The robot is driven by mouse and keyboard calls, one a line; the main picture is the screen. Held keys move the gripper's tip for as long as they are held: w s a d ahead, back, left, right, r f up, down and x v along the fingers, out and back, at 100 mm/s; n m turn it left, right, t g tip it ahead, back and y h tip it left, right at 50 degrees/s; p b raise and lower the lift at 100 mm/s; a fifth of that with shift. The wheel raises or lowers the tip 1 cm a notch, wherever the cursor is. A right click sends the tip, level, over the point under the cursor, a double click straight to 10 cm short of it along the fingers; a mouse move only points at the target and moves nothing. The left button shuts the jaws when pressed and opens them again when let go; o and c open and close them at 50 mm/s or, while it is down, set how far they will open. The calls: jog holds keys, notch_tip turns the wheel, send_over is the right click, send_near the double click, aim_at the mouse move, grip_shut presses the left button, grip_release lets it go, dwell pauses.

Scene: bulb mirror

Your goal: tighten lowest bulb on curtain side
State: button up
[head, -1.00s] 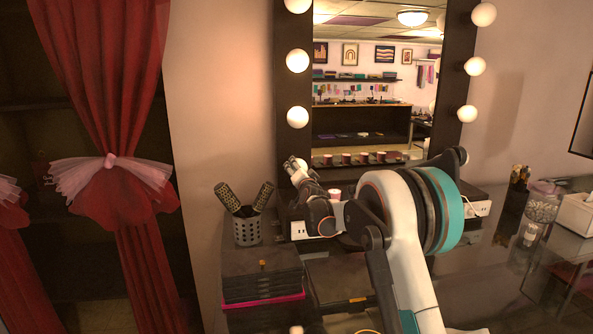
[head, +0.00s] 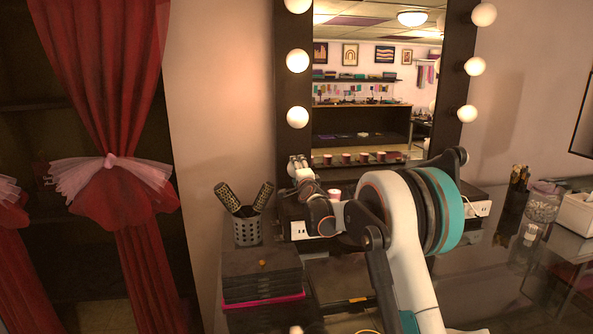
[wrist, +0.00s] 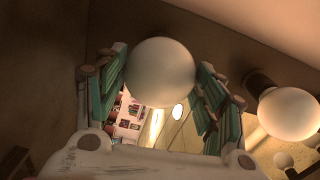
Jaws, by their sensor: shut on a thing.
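The lowest bulb on the curtain side is a round, dull white globe (wrist: 160,72) between my finger pads in the wrist view. My gripper (wrist: 163,95) is shut on it, with green-padded fingers on its left and right sides. In the head view my gripper (head: 298,163) is at the lower left of the mirror frame (head: 285,90), below a lit bulb (head: 298,117). There the held bulb is hidden by my fingers, and its socket cannot be made out. The red curtain (head: 110,120) hangs at the left.
A neighbouring bulb (wrist: 290,112) is close at the right in the wrist view. Below my gripper in the head view are a holder with brushes (head: 247,230) and stacked dark cases (head: 262,275). A glass jar (head: 541,205) and tissue box (head: 578,214) stand at the right.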

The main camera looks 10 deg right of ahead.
jog(key=o, duration=1)
jog(key=shift+d, duration=0.1)
jog(key=n, duration=0.5)
jog(key=shift+n, duration=0.4)
jog(key=c, duration=1)
jog(key=m, duration=0.3)
jog(key=o, duration=1)
jog(key=shift+s, duration=0.1)
